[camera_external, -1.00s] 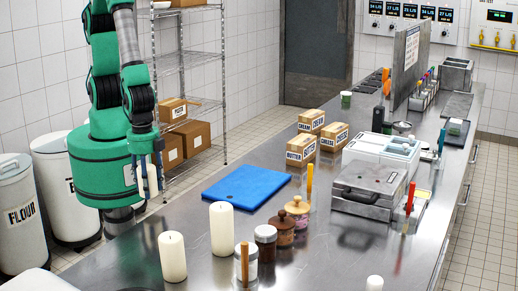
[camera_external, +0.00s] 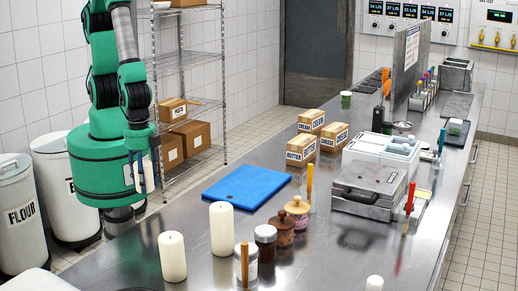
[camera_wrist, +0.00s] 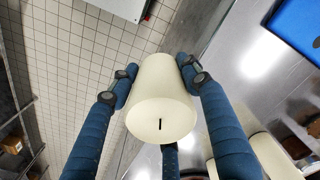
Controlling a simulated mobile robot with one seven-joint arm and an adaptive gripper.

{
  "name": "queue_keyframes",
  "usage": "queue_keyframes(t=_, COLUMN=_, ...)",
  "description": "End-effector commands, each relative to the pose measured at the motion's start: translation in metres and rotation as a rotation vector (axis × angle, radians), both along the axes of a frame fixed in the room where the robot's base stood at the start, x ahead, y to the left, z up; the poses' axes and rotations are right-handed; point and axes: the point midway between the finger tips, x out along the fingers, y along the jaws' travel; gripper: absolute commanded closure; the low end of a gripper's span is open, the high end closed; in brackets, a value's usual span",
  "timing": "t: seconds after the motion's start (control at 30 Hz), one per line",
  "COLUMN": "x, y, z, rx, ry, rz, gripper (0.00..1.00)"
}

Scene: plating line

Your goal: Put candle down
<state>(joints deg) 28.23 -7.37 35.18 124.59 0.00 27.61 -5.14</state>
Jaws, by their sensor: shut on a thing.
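A cream cylindrical candle (camera_wrist: 162,95) with a dark wick is in the wrist view, between the blue fingers of my gripper (camera_wrist: 156,74). The fingers press on its sides. A small white candle-like top (camera_external: 374,283) shows at the bottom edge.
A blue cutting board (camera_external: 247,187) lies on the counter (camera_external: 203,272) behind the candles. Jars (camera_external: 265,245) stand to the right of the taller candle. Boxes (camera_external: 301,150) and a metal press (camera_external: 368,190) are farther back. White bins (camera_external: 20,205) stand at the left.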

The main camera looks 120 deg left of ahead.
Motion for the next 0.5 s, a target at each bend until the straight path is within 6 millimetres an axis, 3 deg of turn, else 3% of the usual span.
queue_keyframes(t=0.5, x=0.0062, y=0.0070, z=0.0016, rx=0.000, ry=0.000, rz=-0.001, gripper=0.87)
